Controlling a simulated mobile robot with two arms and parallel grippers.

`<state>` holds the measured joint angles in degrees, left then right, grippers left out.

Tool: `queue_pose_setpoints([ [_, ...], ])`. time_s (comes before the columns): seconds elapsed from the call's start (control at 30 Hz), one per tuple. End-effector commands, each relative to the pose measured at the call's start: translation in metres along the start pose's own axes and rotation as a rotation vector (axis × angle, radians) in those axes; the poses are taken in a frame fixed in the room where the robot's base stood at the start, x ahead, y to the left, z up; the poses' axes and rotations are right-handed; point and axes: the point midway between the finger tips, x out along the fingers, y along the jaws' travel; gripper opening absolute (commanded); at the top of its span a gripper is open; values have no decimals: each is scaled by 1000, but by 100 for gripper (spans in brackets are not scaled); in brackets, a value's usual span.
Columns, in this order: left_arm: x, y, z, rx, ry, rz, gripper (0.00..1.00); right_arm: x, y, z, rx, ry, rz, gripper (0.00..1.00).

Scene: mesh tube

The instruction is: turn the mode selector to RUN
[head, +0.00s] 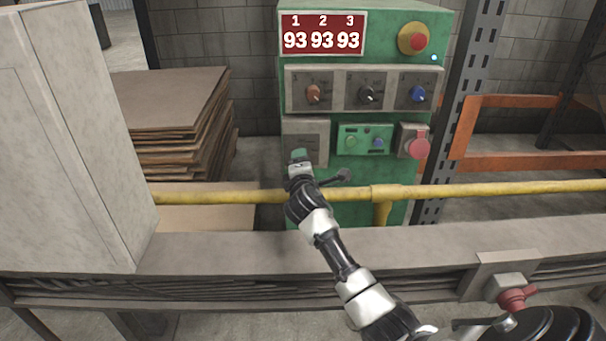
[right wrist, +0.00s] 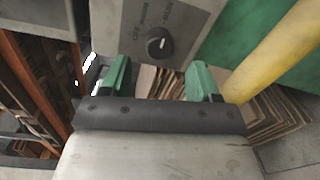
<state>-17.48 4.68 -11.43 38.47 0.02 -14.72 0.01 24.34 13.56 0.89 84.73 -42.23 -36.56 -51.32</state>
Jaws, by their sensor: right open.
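The mode selector (right wrist: 159,43) is a round dark knob with a small white mark, on a grey labelled plate (right wrist: 185,28) in the right wrist view. OFF seems readable left of the knob; the other labels are too small to read surely, so I cannot tell which setting the mark points to. In the head view the plate (head: 308,130) is on the green cabinet, and the knob is hidden or too small to make out. My right gripper (head: 299,158) is in front of the plate's lower part. In the wrist view its green fingers (right wrist: 158,80) are apart, empty, and short of the knob.
A yellow rail (head: 480,190) crosses in front of the green cabinet (head: 350,185). Three knobs (head: 366,94) sit above, a green button box (head: 364,140) and red button (head: 418,148) to the right. A grey cabinet (head: 60,150) stands at left, beside stacked sheets (head: 170,100).

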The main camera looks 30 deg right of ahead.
Motion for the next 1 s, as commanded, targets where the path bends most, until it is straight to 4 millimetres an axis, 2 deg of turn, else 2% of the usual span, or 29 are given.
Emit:
queue_pose_setpoints([
  [0.1, -1, 0, 10, 1, -7, 1, 62, -24, 0, 0, 1, 2, 0, 62],
  [0.33, -3, 0, 13, 1, -8, 1, 62, -54, 0, 0, 0, 0, 0, 62],
  [0.5, -3, 0, 13, 1, -8, 1, 62, -61, 0, 0, 0, -1, -1, 62],
  [1.0, -3, 1, 12, 1, -8, 1, 62, -60, 0, 0, 0, -1, -1, 62],
])
